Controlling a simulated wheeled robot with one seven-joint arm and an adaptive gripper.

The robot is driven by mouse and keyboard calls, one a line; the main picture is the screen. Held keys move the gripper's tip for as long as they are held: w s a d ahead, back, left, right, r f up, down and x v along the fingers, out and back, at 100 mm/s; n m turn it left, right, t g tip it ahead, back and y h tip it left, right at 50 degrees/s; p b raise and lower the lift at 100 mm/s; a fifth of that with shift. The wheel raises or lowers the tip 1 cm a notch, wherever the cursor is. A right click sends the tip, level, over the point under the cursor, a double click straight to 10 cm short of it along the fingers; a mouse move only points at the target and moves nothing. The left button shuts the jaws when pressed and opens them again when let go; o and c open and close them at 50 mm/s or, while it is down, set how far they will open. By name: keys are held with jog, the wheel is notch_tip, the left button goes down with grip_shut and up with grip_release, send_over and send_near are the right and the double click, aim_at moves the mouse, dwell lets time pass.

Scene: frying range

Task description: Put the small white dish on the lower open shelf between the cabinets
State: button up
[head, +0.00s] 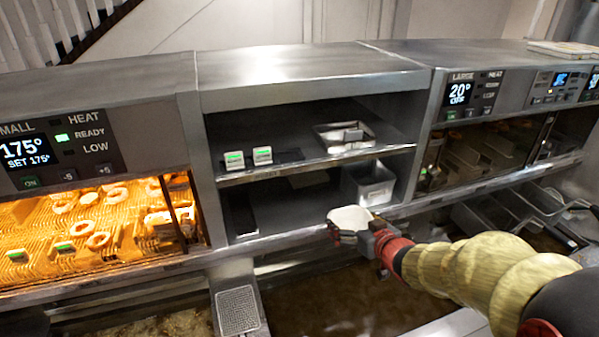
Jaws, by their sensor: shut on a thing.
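The small white dish (351,217) is held in my gripper (358,234), which is shut on it. The dish is in front of the open shelf unit between the two cabinets, near the lower shelf's front edge, and looks roughly level. The lower open shelf (285,212) has bare grey floor in its middle. The gripper's fingertips are small and partly hidden by the dish. Whether the dish overlaps the shelf edge in depth I cannot tell.
A grey metal bin (369,184) stands at the lower shelf's right end, close behind the dish. A dark flat item (240,213) lies at its left. The upper shelf (290,167) holds a metal tray (343,138) and two small white labelled blocks. A lit heated cabinet (95,215) is at left.

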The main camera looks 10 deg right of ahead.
jog(key=shift+d+r+p, duration=0.15)
jog(key=shift+d+r, duration=0.05)
jog(key=shift+r, duration=0.4)
jog(key=shift+d+r+p, duration=0.15)
jog(key=shift+d+r, duration=0.05)
jog(key=shift+r, duration=0.35)
jog(key=w+a, duration=0.1)
jog(key=w, duration=0.5)
jog(key=w+a+f, duration=0.1)
jog(key=w+a, duration=0.1)
jog(key=w, duration=0.4)
jog(key=w+a+f+p, duration=0.1)
jog(key=w, duration=0.6)
jog(key=shift+a, duration=0.4)
jog(key=shift+s+f, duration=0.1)
jog(key=shift+f, duration=0.65)
notch_tip(320, 180, down, 3)
jog(key=shift+f, duration=0.1)
jog(key=shift+w+f, duration=0.2)
jog(key=shift+w, duration=0.1)
jog(key=shift+s, duration=0.1)
